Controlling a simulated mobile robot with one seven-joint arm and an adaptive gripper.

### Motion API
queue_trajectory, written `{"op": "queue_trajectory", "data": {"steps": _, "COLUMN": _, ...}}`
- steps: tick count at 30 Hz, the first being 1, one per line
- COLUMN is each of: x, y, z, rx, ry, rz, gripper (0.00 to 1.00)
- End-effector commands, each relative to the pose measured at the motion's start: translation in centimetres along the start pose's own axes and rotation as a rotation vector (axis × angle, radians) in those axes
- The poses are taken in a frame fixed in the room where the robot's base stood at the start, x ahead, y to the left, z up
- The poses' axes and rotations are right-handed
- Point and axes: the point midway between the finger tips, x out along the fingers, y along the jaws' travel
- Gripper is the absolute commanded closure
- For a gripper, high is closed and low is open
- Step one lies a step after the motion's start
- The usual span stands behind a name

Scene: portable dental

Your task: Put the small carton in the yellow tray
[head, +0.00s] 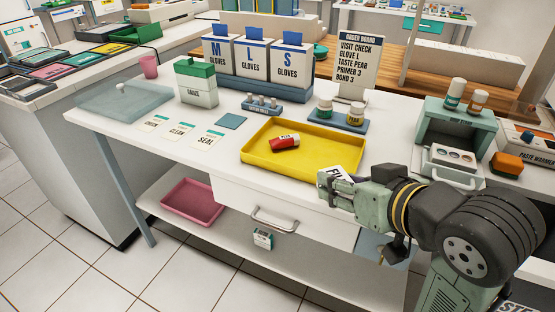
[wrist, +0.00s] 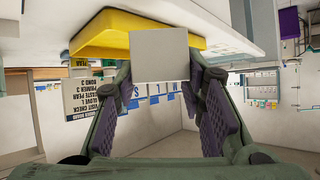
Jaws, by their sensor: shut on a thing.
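My gripper (head: 328,188) is shut on a small white carton (head: 337,175) with dark lettering, only partly readable. The carton appears tilted at the front right edge of the yellow tray (head: 320,152); I cannot tell whether it touches the tray. In the wrist view the carton (wrist: 160,54) shows a blank pale face between my two fingers, and the yellow tray (wrist: 95,35) lies behind it.
Behind the tray is a blue holder with two jars (head: 340,115). A green warmer (head: 455,125) stands at the right. Label cards (head: 182,131) lie left of the tray. A drawer with a handle (head: 272,218) is below, and another small box (head: 263,239) sits on the lower shelf.

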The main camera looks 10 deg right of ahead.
Motion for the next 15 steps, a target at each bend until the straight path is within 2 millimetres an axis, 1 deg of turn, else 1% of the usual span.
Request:
{"op": "queue_trajectory", "data": {"steps": 4, "x": 0.2, "y": 0.4, "z": -0.9, "rx": 0.007, "ry": 0.004, "rz": 0.003, "gripper": 0.97}}
{"op": "queue_trajectory", "data": {"steps": 8, "x": 1.4, "y": 1.1, "z": -1.7, "rx": 0.009, "ry": -0.001, "rz": 0.001, "gripper": 0.97}}
{"op": "queue_trajectory", "data": {"steps": 10, "x": 3.0, "y": 1.8, "z": -1.5, "rx": 0.004, "ry": -0.002, "rz": 0.000, "gripper": 0.97}}
{"op": "queue_trajectory", "data": {"steps": 15, "x": 6.3, "y": 3.9, "z": -3.1, "rx": 0.003, "ry": -0.002, "rz": 0.000, "gripper": 0.97}}
